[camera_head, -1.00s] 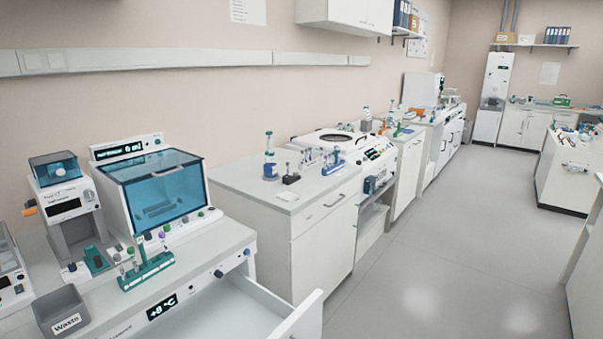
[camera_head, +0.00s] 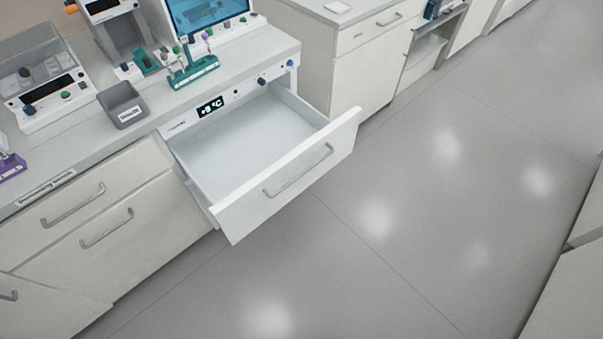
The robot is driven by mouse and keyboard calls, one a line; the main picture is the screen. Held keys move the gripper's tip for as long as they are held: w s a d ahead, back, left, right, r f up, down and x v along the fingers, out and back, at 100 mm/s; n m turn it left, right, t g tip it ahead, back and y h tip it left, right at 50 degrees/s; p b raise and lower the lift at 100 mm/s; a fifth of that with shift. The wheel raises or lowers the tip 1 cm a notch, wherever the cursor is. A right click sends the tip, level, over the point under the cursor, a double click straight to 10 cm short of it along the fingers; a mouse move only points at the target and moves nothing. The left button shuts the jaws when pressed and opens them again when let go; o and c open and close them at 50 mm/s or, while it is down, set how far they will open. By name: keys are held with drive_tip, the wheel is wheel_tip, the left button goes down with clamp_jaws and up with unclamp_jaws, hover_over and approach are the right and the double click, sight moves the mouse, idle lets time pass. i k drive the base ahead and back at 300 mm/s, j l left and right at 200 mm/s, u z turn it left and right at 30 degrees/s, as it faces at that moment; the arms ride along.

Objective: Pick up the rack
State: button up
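A teal rack (camera_head: 194,72) stands on the bench top, just behind the open drawer and in front of the blue-windowed machine. It holds several small tubes with coloured caps, among them green and purple ones. A purple rack (camera_head: 10,166) is partly cut off at the left edge of the view. Which of the two the task means cannot be told from the picture. My gripper is not in view.
An open, empty white drawer (camera_head: 240,150) with a +8 °C display sticks out over the floor. A grey waste bin (camera_head: 123,105) and bench machines (camera_head: 45,90) stand left of the teal rack. The grey floor (camera_head: 400,220) at the right is clear.

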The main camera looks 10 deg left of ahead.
sight(196, 70)
drive_tip(key=k+j+u, duration=0.1)
drive_tip(key=u, duration=0.25)
drive_tip(key=k+j+u, duration=0.1)
drive_tip(key=u, duration=0.3)
drive_tip(key=k+j+u, duration=0.15)
drive_tip(key=u, duration=0.2)
